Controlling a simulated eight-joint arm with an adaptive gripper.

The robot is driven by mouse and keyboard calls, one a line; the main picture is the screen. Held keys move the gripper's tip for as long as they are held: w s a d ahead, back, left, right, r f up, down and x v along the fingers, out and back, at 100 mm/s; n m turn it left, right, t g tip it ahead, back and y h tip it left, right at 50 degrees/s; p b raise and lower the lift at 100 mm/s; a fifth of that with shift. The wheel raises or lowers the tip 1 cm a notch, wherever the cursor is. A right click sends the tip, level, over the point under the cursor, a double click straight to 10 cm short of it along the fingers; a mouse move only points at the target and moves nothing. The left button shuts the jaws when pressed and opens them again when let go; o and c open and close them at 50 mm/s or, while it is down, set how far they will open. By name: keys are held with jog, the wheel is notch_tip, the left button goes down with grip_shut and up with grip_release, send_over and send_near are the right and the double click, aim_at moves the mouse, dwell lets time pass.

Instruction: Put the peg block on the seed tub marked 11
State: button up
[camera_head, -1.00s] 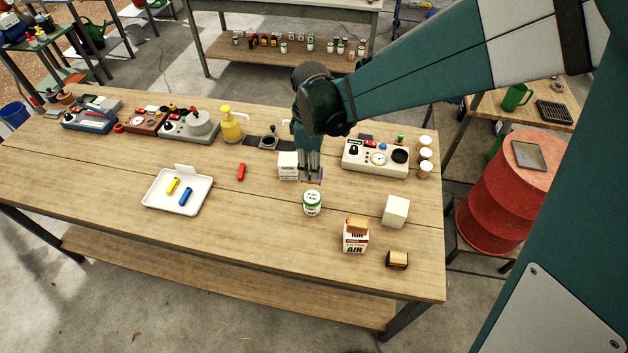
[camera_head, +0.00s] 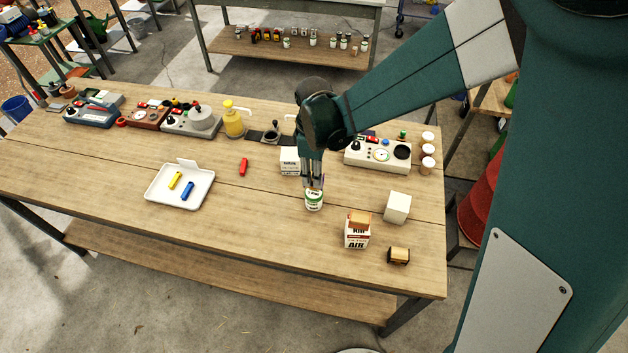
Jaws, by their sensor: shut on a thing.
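A small white tub with green markings (camera_head: 314,202) stands upright on the bench, right of the middle; it fits the seed tub, but its number is too small to read. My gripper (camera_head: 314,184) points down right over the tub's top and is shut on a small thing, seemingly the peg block. The fingers hide most of that thing, so its shape is unclear. I cannot tell whether it touches the tub's lid.
A white carton (camera_head: 290,161) stands close behind-left of my gripper. To the right are a box marked AIR (camera_head: 357,236) with a brown block on top, a white cube (camera_head: 397,207) and a black-and-tan block (camera_head: 398,256). A white tray (camera_head: 180,202) lies left. The bench front is clear.

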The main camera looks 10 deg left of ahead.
jog(key=shift+f, duration=1.7)
jog(key=shift+f, duration=0.15)
jog(key=o, duration=0.9)
jog(key=shift+r, duration=0.2)
jog(key=shift+r, duration=6)
